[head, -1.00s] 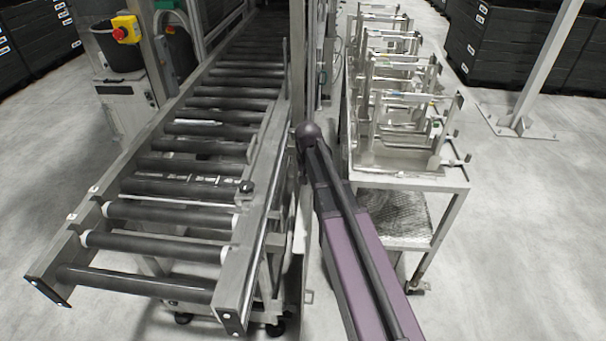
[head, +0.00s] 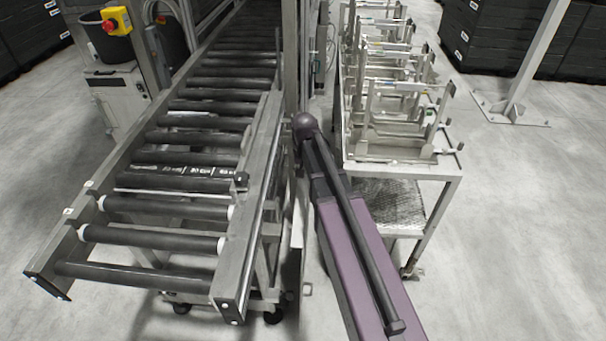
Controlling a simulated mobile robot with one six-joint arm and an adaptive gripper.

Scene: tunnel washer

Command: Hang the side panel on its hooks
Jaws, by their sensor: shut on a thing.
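My arm reaches forward from the bottom of the head view, between the roller conveyor and the rack cart, and ends in view at a dark rounded joint. My gripper is not visible; it is hidden beyond that joint or behind the arm. A narrow pale upright strip (head: 298,235) shows between the conveyor's right side and my arm. I cannot tell whether it is the side panel seen edge-on or part of the machine frame. No hooks can be made out.
The roller conveyor (head: 262,165) fills the left. A metal cart (head: 400,170) with several wire fixtures stands close on my arm's right. A red emergency button (head: 110,26) sits on a yellow box at upper left. A post (head: 535,65) stands at right. Floor at far right is clear.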

